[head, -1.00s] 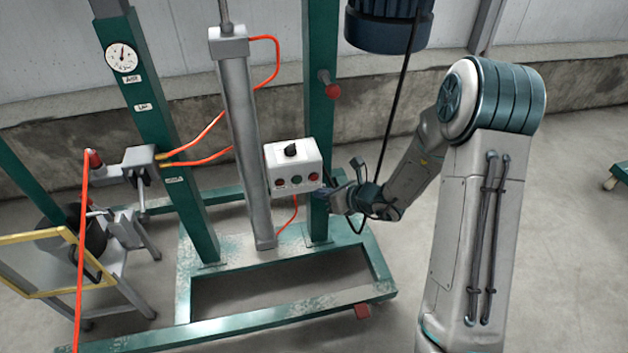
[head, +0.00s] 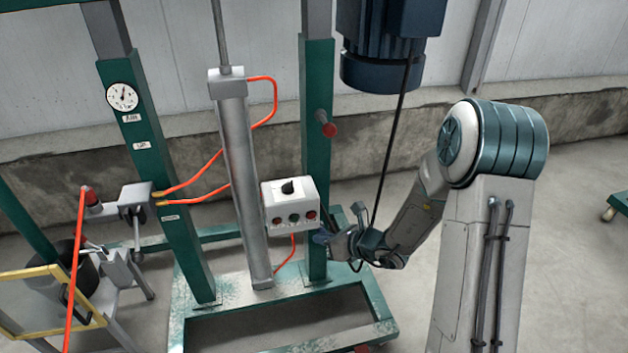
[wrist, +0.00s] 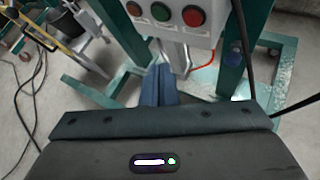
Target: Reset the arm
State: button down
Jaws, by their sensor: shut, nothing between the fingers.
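My gripper (head: 322,238) is just right of the white control box (head: 290,203) in the head view, beside the green post. In the wrist view the blue fingers of my gripper (wrist: 158,72) are together and empty, below the box's face. The control box (wrist: 172,35) shows green, orange and red round controls there. In the head view the box has a black knob on top and a row of round buttons on its front. My arm is bent, with its elbow at the right.
A green steel frame (head: 316,150) stands on a wide base. A grey cylinder (head: 243,180) with orange hoses is left of the box. A blue motor (head: 385,50) hangs above my forearm, and a black cable (head: 390,140) drops close to my wrist.

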jog(key=shift+r, duration=0.1)
jog(key=s+r+n+g+h+p, duration=0.1)
jog(key=s+r+n+g+p, duration=0.3)
jog(key=s+r+n, duration=0.5)
jog(key=s+r+n+g+h+p, duration=0.1)
jog(key=s+r+n+g+p, duration=0.1)
jog(key=s+r+n+p, duration=0.65)
jog(key=s+d+r+n+h+p, duration=0.2)
jog(key=s+d+r+n+h, duration=0.1)
jog(key=d+r, duration=0.4)
jog(key=s+d+r+n+t+h+p, duration=0.1)
jog(key=s+d+r+n+h+p, duration=0.2)
jog(key=r, duration=0.7)
jog(key=d+n+h, duration=0.2)
jog(key=d+n, duration=0.2)
jog(key=shift+t, duration=0.3)
jog(key=shift+d, duration=0.1)
